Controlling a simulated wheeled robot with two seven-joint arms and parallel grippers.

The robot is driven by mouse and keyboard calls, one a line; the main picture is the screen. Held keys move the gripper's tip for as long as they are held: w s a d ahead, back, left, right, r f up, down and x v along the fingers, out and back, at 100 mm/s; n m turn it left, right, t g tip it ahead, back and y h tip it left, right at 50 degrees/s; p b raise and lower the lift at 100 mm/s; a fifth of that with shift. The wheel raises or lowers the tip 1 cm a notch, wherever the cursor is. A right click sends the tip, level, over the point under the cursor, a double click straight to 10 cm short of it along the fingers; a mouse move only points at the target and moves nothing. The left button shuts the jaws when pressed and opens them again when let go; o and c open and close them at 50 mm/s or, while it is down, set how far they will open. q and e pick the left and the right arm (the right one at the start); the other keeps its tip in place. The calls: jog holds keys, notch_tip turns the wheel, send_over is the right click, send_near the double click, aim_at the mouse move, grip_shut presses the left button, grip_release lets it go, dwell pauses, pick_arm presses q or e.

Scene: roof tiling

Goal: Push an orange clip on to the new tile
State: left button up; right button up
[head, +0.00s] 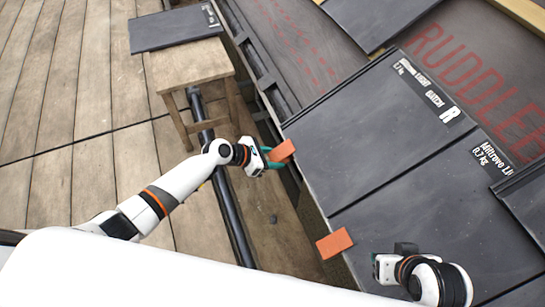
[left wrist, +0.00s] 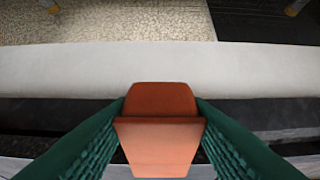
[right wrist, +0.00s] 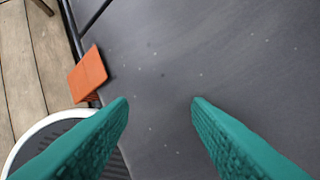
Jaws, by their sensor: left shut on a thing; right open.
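An orange clip (head: 281,151) is held in my left gripper (head: 272,158) at the left edge of the upper dark roof tile (head: 375,135). In the left wrist view the clip (left wrist: 160,130) sits between the two green fingers, in front of a pale horizontal band. I cannot tell whether it touches the tile. A second orange clip (head: 334,243) sits on the left edge of the lower dark tile (head: 430,230); it also shows in the right wrist view (right wrist: 87,75). My right gripper (right wrist: 160,105) is open and empty over the lower tile.
A wooden stool (head: 190,68) with a dark tile (head: 176,31) on it stands at the upper left on a plank deck (head: 60,100). More dark tiles lie at the upper right beside brown underlay (head: 460,45) with red lettering. A dark pipe (head: 232,215) runs along the deck edge.

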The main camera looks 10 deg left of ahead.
pick_arm(q)
jog(key=shift+w+d+r+p, duration=0.4)
jog(key=shift+d+r+p, duration=0.05)
jog(key=shift+d+r, duration=0.1)
pick_arm(e)
jog(key=shift+s+d+f+g, duration=0.15)
jog(key=shift+s+d+g, duration=0.1)
jog(key=shift+s+g, duration=0.25)
pick_arm(q)
jog(key=shift+f, duration=0.1)
pick_arm(e)
jog(key=shift+s, duration=0.15)
